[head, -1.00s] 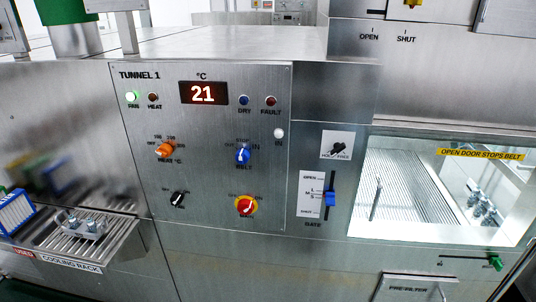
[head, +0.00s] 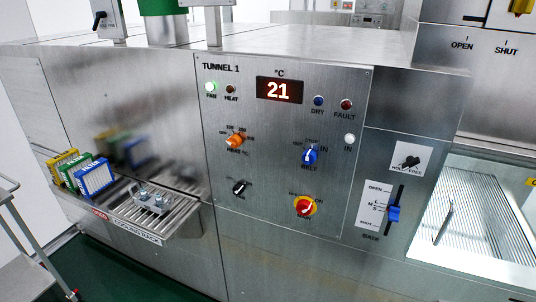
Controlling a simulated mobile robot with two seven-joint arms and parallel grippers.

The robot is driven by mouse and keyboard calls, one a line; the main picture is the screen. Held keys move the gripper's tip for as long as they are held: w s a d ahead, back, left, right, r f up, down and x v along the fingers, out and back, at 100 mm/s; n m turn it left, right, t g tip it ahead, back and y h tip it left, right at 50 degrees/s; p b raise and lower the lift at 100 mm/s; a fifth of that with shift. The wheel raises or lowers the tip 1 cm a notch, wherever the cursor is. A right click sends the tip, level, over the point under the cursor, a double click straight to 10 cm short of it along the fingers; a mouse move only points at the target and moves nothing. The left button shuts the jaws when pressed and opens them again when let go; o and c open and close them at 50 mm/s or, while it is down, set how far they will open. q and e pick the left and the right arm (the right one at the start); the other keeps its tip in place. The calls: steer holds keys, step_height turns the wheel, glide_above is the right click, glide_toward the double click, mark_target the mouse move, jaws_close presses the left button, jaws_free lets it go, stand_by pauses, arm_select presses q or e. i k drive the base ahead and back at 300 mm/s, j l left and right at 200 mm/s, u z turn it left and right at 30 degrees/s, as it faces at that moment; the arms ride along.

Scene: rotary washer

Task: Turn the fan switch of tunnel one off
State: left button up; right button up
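The TUNNEL 1 panel (head: 280,150) is in the middle of the head view. The fan switch, a small black knob (head: 239,188), sits at its lower left; its label is small and blurred. Its pointer seems to tilt toward the upper right, but the exact setting is hard to read. The FAN lamp (head: 211,87) at the upper left glows green-white. Neither of my grippers shows in the view.
Near the fan switch are an orange heat knob (head: 235,140), a blue belt knob (head: 310,155) and a red-yellow main switch (head: 305,206). A blue gate lever (head: 394,214) is to the right. The cooling rack (head: 160,212) juts out at left, with a trolley (head: 22,240) beyond.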

mark_target(239, 189)
steer(key=i+j+z, duration=0.1)
steer(key=j, duration=0.3)
steer(key=i+j+z, duration=0.1)
steer(key=j, duration=0.25)
steer(key=i+j+z, duration=0.1)
steer(key=j, duration=0.3)
steer(key=i+j+z, duration=0.15)
steer(key=j, duration=0.3)
